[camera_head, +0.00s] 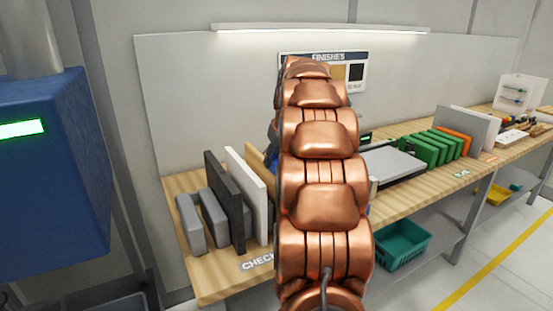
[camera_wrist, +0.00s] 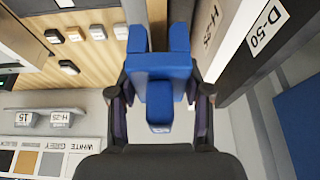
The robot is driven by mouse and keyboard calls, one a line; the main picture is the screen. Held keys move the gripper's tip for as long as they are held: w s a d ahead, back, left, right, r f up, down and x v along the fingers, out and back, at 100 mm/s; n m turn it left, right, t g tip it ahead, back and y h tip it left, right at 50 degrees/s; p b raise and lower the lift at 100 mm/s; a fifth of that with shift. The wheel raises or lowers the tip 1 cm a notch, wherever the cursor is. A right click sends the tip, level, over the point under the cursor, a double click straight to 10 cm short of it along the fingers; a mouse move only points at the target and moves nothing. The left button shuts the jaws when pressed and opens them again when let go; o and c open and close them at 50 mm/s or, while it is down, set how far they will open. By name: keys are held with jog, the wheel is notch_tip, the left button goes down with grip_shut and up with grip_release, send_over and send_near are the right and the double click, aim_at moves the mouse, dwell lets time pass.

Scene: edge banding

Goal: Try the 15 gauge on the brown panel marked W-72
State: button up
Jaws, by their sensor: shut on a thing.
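My gripper (camera_wrist: 161,100) is shut on a blue forked gauge (camera_wrist: 160,88), with a dark finger on each side of it. The gauge's number does not show. A narrow brown panel edge (camera_wrist: 157,22) lies between the two prongs in the wrist view. I cannot tell whether the prongs touch it or how deep it sits in the slot. In the head view a sliver of the brown panel (camera_head: 256,160) shows beside the white panel, mostly hidden by my arm. Its W-72 mark does not show. My gripper is hidden there.
The white panel (camera_head: 247,180) and dark panel (camera_head: 225,190) stand close to the left. The dark one reads D-50 in the wrist view. Grey blocks (camera_head: 190,222) stand further left. Green panels (camera_head: 430,148) stand right on the bench. A finishes board (camera_head: 357,72) hangs behind.

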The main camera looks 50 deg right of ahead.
jog(key=shift+f+b, duration=0.5)
jog(key=shift+f, duration=0.2)
dwell(1.0)
jog(key=o, duration=1.3)
jog(key=shift+r+p, duration=1.4)
jog(key=shift+r, duration=2.6)
